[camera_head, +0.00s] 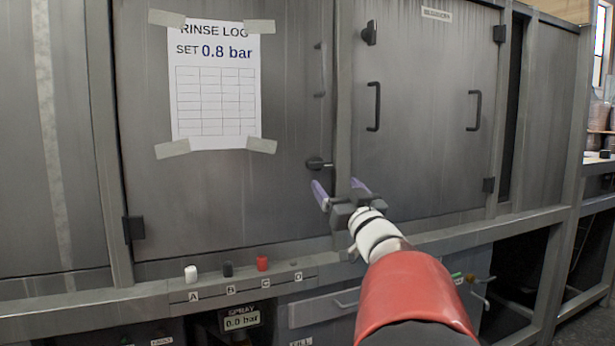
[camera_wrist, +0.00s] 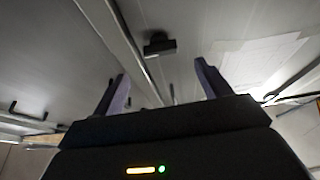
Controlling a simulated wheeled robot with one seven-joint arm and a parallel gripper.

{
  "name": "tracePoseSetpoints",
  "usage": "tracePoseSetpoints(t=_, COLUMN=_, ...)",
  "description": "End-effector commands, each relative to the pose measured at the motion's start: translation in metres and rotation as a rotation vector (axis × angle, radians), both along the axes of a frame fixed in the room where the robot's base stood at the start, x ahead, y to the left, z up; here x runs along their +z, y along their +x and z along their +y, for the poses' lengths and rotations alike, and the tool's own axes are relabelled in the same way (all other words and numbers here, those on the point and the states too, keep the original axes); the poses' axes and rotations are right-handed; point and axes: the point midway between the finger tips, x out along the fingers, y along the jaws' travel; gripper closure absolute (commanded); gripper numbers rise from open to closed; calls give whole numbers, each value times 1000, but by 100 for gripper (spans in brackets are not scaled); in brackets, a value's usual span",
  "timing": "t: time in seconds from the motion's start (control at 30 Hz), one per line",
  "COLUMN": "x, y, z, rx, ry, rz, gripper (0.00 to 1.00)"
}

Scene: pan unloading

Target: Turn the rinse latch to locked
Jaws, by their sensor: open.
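The rinse latch (camera_head: 317,163) is a small dark turn-handle at the right edge of the left grey door (camera_head: 285,215), beside the frame post. In the head view its lever lies about level, pointing right toward the post. It also shows in the wrist view as a dark block (camera_wrist: 159,45) ahead of the jaws. My gripper (camera_head: 338,188) is open, with its purple fingers just below and to the right of the latch. In the wrist view the gripper (camera_wrist: 160,72) has its fingers spread to either side of the latch's line, apparently not touching it.
A taped rinse log sheet (camera_head: 215,85) hangs on the left door. The right door has handles (camera_head: 374,107) and a dark upper latch (camera_head: 369,33). Below, a ledge carries white, black and red knobs (camera_head: 262,263) above letter labels. A spray display (camera_head: 242,318) reads 0.0 bar.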

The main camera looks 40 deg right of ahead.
Motion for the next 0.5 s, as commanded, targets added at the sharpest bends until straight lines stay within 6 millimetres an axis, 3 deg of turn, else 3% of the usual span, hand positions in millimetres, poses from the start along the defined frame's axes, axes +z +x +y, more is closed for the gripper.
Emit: tracePoseSetpoints(t=0.5, x=28, y=61, z=-14, rx=6, ry=-5, rz=-4, gripper=24)
